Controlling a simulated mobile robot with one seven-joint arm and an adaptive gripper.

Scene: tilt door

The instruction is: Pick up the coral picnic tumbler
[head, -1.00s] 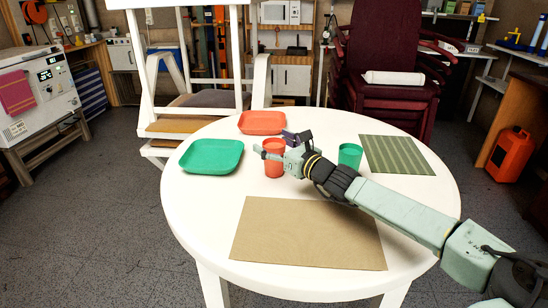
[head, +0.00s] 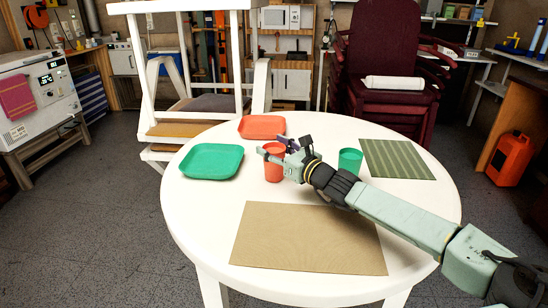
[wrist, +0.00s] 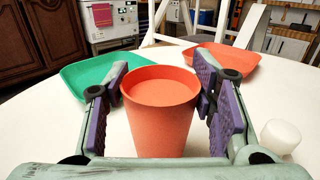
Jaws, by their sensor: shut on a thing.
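The coral tumbler (head: 274,171) stands upright on the white round table (head: 205,208), left of the table's middle. My gripper (head: 276,148) reaches in from the right and is shut on it near its rim. In the wrist view the tumbler (wrist: 160,120) fills the space between the purple-padded fingers (wrist: 162,82), its mouth facing up and its base hidden. I see no clear gap between the tumbler's base and the table.
A green tumbler (head: 350,161) stands right of my gripper. A green tray (head: 212,162) lies left, a coral tray (head: 262,127) behind. A striped green mat (head: 398,158) and brown mat (head: 310,238) lie flat. A small white cylinder (wrist: 281,136) shows in the wrist view.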

